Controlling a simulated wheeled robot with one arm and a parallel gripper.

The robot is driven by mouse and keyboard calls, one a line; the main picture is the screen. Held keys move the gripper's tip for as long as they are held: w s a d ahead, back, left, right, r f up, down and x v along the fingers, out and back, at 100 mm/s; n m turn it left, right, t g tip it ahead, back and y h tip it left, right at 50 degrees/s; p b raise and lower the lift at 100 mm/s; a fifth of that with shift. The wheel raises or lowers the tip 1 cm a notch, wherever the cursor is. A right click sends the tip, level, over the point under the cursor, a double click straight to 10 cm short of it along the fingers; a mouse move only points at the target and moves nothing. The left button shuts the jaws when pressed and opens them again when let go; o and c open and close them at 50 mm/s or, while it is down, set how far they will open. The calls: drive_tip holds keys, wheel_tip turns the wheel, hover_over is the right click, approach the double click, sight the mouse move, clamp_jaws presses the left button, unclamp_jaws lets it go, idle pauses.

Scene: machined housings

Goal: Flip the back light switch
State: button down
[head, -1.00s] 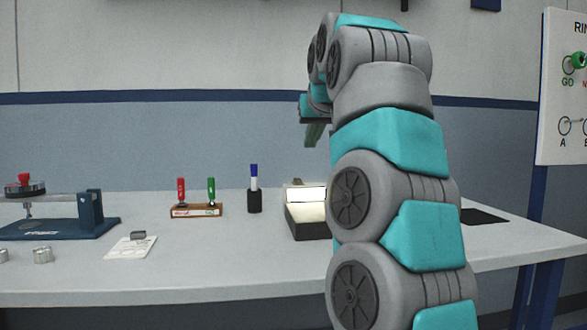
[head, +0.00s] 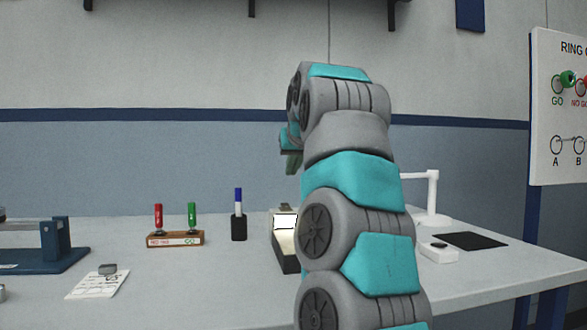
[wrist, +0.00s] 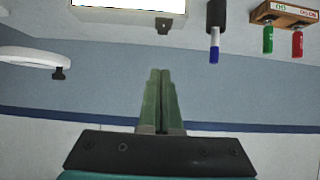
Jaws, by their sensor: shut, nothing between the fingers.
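A lit white panel (head: 285,220) on a dark base stands on the table, partly hidden by my arm in the head view. In the wrist view, a bright lit panel (wrist: 130,4) is cut off by the top edge, with a small dark tab (wrist: 163,25) at its rim, possibly a switch. My gripper (wrist: 160,72) has its green fingers shut together, empty, apart from the panel and tab. In the head view the gripper (head: 293,162) is raised above the lit panel, against the wall.
A marker holder (head: 238,228), a gauge rack (head: 175,239) and a blue fixture (head: 50,258) stand left. A ring board (head: 560,110) is far right.

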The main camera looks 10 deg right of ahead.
hover_over(287, 207)
drive_tip(key=s, duration=0.2)
wheel_tip(287, 207, down, 3)
drive_tip(key=f, duration=0.1)
drive_tip(key=w+f+b, duration=0.1)
drive_tip(key=f, duration=0.1)
drive_tip(key=shift+a, duration=0.1)
drive_tip(key=shift+w+f+b, duration=0.25)
drive_tip(key=shift+f+b, duration=0.3)
drive_tip(key=shift+f, duration=0.15)
drive_tip(key=shift+r, duration=0.1)
drive_tip(key=p, duration=0.2)
drive_tip(key=shift+w+r+g+p, duration=0.15)
drive_tip(key=shift+g+p, duration=0.25)
drive_tip(key=shift+f, duration=0.5)
drive_tip(key=shift+w+r, duration=0.1)
drive_tip(key=shift+w, duration=0.05)
